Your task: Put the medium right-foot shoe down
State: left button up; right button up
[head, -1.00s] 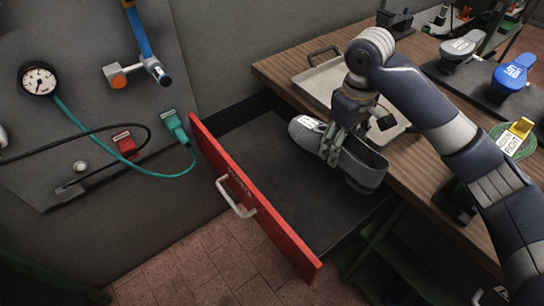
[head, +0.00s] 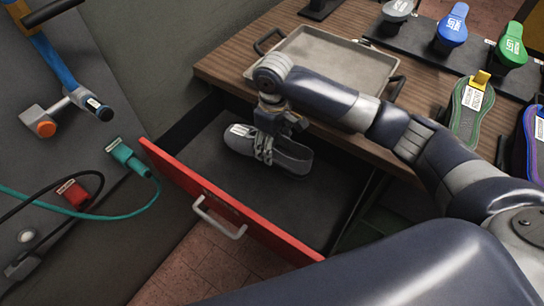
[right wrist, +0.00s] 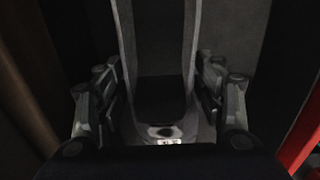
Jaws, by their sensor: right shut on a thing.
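The grey shoe (head: 293,158) is low inside the open red-fronted drawer (head: 250,212), roughly level, with a white label near its left end. My right gripper (head: 266,148) comes down from above and is shut around the middle of the shoe. I cannot tell whether the sole touches the drawer's dark floor (head: 225,180). In the right wrist view the shoe (right wrist: 160,40) runs lengthwise between the two fingers, which sit against its sides. My left gripper is out of view.
A metal tray (head: 320,65) lies on the wooden bench (head: 228,70) above the drawer. A panel with hoses (head: 60,150) is at left. The drawer floor around the shoe is bare.

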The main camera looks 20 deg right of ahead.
notch_tip(320, 180, down, 3)
jog(key=shift+r, duration=0.2)
notch_tip(320, 180, down, 3)
jog(key=shift+f, duration=0.35)
jog(key=o, duration=1.5)
jog(key=shift+f, duration=0.1)
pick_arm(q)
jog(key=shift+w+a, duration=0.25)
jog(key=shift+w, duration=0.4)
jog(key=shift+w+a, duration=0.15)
pick_arm(e)
notch_tip(320, 180, up, 12)
jog(key=shift+r, duration=0.1)
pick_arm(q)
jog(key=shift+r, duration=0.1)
